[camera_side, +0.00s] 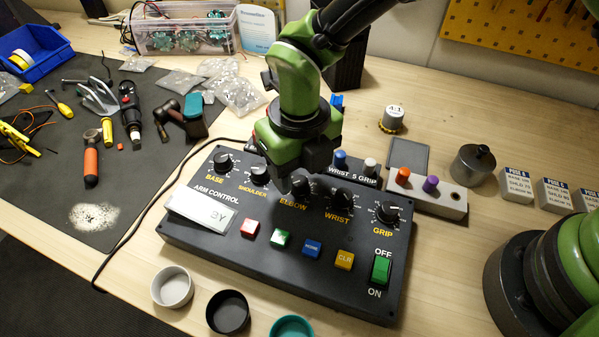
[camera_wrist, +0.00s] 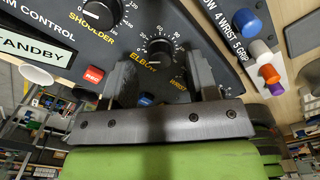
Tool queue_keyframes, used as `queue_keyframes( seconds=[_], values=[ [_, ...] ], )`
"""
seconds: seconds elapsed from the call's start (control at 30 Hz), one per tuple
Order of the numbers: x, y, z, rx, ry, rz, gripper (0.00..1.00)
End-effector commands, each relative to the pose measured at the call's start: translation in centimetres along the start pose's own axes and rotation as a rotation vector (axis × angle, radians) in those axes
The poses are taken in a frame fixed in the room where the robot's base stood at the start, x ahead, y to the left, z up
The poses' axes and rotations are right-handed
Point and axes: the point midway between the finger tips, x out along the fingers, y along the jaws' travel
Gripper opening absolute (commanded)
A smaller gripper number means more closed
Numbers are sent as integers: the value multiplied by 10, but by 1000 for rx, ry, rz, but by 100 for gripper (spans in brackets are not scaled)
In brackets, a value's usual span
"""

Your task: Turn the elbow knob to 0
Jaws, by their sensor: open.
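The elbow knob (camera_wrist: 160,50) is a round black dial on the dark control panel (camera_side: 215,245), with a white number scale around it and a yellow ELBOW label. In the wrist view it sits between the two fingers of my gripper (camera_wrist: 160,64), which are apart with a gap on either side of it. I cannot read its pointer setting for sure. In the side view the elbow knob (camera_side: 299,186) shows just below my gripper (camera_side: 287,178), which partly covers it and hangs over the panel.
The shoulder knob (camera_side: 259,174) and wrist knob (camera_side: 343,197) flank the elbow knob closely. Below are several coloured buttons and a green power switch (camera_side: 381,269). The panel display (camera_wrist: 35,46) reads STANDBY. A grey box (camera_side: 425,193) with orange and purple knobs stands to the right.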

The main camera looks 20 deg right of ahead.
Motion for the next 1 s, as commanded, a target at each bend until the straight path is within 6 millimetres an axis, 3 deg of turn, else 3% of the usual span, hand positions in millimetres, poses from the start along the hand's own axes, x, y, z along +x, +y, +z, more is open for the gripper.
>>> queue_keyframes(
  seconds=[0.2,0.4,1.0],
  values=[
    [-46,0,1,0,-5,3,54],
    [-73,0,0,0,-2,2,54],
    [-80,-1,0,13,-1,2,54]
  ],
)
